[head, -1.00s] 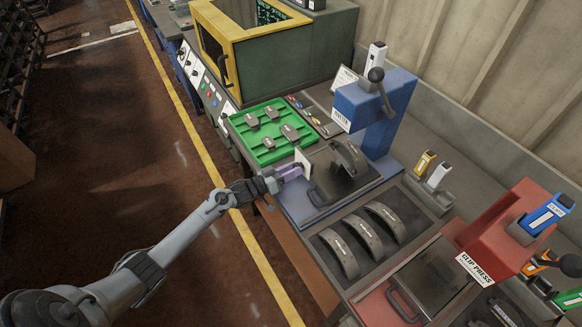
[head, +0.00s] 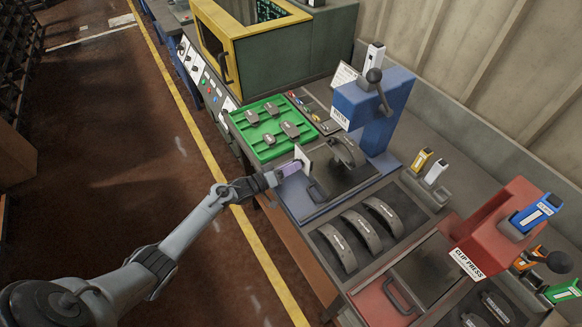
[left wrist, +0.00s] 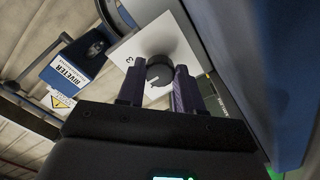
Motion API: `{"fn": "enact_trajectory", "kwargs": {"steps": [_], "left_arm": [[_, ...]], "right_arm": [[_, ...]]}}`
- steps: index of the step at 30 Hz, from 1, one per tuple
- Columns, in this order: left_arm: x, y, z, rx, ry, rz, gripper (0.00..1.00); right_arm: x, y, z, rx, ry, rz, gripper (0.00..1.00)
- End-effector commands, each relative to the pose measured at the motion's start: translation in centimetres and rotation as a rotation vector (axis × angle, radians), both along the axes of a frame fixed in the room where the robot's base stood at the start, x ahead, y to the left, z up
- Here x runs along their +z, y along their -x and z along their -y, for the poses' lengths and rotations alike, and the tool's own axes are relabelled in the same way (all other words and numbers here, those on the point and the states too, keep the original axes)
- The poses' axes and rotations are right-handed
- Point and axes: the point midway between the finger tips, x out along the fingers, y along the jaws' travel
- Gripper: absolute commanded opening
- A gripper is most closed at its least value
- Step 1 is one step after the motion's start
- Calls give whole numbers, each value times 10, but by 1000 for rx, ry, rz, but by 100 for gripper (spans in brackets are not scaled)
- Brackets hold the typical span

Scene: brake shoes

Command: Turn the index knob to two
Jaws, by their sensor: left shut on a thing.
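The index knob (left wrist: 158,72) is a dark round knob with a pale mark on a white plate (left wrist: 138,48), seen in the left wrist view. A figure that looks like a 3 is printed on the plate to the knob's left. My left gripper (left wrist: 158,85) has its two purple-grey fingers on either side of the knob and is shut on it. In the head view my left gripper (head: 290,169) reaches the white plate (head: 302,158) at the front of the blue riveter (head: 372,112); the knob is hidden there. My right gripper is not in view.
A green tray (head: 262,151) with several grey pads stands left of the riveter. A brake shoe (head: 347,152) sits on the riveter's dark plate. More shoes (head: 338,248) lie in front. The red clip press (head: 500,225) is at right.

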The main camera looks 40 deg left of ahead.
Motion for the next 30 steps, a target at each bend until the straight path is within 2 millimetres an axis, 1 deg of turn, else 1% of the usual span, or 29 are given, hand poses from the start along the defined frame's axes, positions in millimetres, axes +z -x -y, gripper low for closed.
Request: {"fn": "enact_trajectory", "kwargs": {"steps": [3,4,8,9,17,20,23,26,30], "left_arm": [[1,0,0,0,0,2,5],[1,0,0,0,0,2,38],[1,0,0,0,0,2,58],[0,0,0,0,0,2,61],[0,0,0,0,-1,0,61],[0,4,-1,0,-1,-1,61],[0,13,-4,0,-1,-1,61],[0,27,-9,-1,-3,-1,61],[0,51,-16,0,-2,-2,61]], "right_arm": [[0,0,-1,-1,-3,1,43],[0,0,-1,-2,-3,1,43],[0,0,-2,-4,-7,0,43],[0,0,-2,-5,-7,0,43],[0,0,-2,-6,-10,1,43],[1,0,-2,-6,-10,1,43],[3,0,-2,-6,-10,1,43],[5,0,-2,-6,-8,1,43],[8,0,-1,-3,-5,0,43]]}}
